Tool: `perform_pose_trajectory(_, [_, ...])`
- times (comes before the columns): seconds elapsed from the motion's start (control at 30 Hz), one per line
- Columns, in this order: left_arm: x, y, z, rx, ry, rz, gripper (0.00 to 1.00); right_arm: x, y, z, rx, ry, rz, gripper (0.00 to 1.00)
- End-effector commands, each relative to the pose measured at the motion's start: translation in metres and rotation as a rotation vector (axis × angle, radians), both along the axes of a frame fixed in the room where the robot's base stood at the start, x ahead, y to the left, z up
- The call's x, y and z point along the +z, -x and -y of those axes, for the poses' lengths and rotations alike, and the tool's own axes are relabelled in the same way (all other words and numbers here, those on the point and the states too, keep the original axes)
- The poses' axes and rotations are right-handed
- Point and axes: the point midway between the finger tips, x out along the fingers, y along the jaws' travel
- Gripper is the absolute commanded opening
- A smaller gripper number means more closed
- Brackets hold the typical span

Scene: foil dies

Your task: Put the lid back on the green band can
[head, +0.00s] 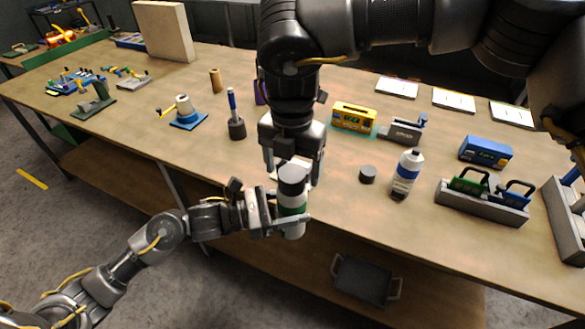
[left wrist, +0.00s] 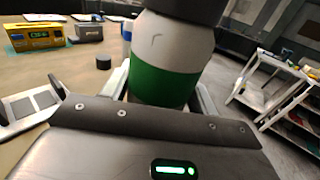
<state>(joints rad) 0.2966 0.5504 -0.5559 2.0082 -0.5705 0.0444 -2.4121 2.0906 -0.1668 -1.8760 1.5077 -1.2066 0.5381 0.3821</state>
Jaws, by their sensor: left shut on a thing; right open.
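The green band can (head: 292,210) is white with a green band and is held upright off the table's front edge. My left gripper (head: 285,222) is shut around its lower part. In the left wrist view the can (left wrist: 165,75) fills the upper middle. A dark grey lid (head: 292,174) sits on top of the can and looks level; its dark underside shows in the left wrist view (left wrist: 183,9). My right gripper (head: 293,168) points down from above, its fingers open on either side of the lid. Whether they touch it I cannot tell.
A yellow device (head: 354,117) stands behind, a grey rack (head: 482,204) at right.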

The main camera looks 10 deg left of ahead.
Motion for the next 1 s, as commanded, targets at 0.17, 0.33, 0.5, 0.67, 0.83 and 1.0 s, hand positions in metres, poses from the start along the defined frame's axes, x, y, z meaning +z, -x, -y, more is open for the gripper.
perform_pose_trajectory(0.17, [0.001,0.000,0.000,0.000,0.002,0.003,0.12,0.034,-0.001,-0.001,-0.002,-0.002,0.005,0.75])
perform_pose_trajectory(0.33, [0.001,0.000,0.000,0.000,0.002,0.002,0.12,0.068,-0.001,-0.001,-0.001,-0.002,0.005,0.75])
perform_pose_trajectory(0.5, [0.001,0.000,0.000,0.000,0.002,0.002,0.12,0.095,-0.001,-0.001,-0.001,0.001,0.003,0.75])
perform_pose_trajectory(0.67, [0.001,0.000,0.000,0.000,0.002,0.002,0.12,0.108,-0.001,0.000,0.000,-0.001,0.001,0.75])
perform_pose_trajectory(0.83, [0.001,0.000,0.000,0.000,0.002,0.002,0.12,0.111,-0.001,0.000,-0.001,0.000,-0.001,0.75])
perform_pose_trajectory(1.0, [0.001,0.000,0.000,0.000,0.002,0.002,0.12,0.111,-0.001,0.000,0.000,0.000,-0.001,0.75])
